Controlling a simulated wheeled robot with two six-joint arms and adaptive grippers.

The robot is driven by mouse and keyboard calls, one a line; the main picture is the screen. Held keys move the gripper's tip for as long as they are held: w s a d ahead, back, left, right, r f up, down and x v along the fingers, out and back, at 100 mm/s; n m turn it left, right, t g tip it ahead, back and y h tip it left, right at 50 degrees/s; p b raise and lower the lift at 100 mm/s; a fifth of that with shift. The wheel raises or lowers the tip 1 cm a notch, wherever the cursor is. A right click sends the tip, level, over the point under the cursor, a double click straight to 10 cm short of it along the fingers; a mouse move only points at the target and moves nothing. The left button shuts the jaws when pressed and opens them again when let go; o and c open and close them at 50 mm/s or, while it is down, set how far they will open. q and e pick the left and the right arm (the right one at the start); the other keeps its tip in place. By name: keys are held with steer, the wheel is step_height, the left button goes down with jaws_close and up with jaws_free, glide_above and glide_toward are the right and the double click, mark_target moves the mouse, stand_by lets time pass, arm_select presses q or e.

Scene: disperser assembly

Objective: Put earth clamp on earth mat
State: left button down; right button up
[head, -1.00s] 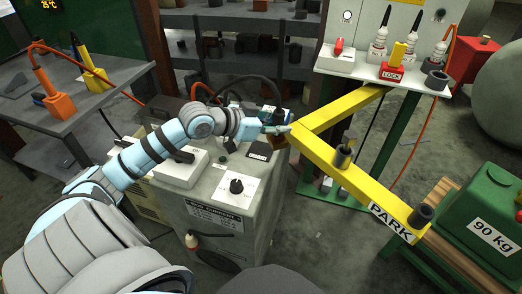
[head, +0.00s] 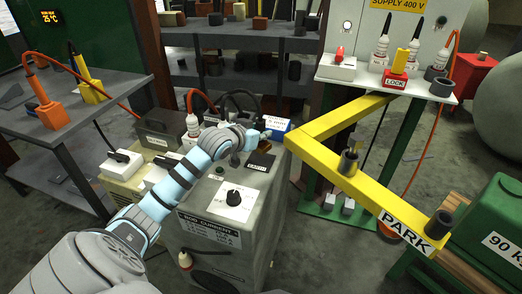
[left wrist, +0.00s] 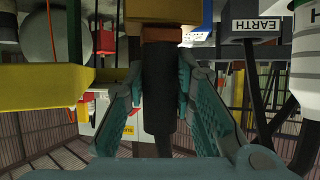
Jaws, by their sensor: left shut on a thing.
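My left gripper (head: 266,133) is over the back of the grey welding machine (head: 222,222), left of the yellow beam's corner. In the left wrist view, its fingers (left wrist: 162,85) are shut on a dark cylindrical handle (left wrist: 160,110) with an orange-brown collar and a yellow part above. This may be the earth clamp; it is hardly visible in the head view. A black plate (head: 262,159) with a white label lies on the machine top, just below the gripper; I cannot tell if it is the earth mat. My right gripper is not in view.
The yellow beam (head: 340,165) marked PARK stands close at the right. Black cables (head: 240,97) loop nearby. A side table (head: 85,115) at left holds orange and yellow tools. A green 90 kg block (head: 495,220) sits at right.

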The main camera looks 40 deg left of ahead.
mark_target(260, 145)
arm_select(q)
step_height(260, 145, down, 5)
steer(key=shift+r+b, duration=0.1)
steer(key=shift+b, duration=0.65)
steer(key=c, duration=1.4)
jaws_free()
steer(key=shift+s, duration=0.1)
steer(key=shift+o, duration=0.2)
steer(key=p+v, duration=0.5)
steer(key=v, duration=0.7)
steer(key=shift+p, duration=0.35)
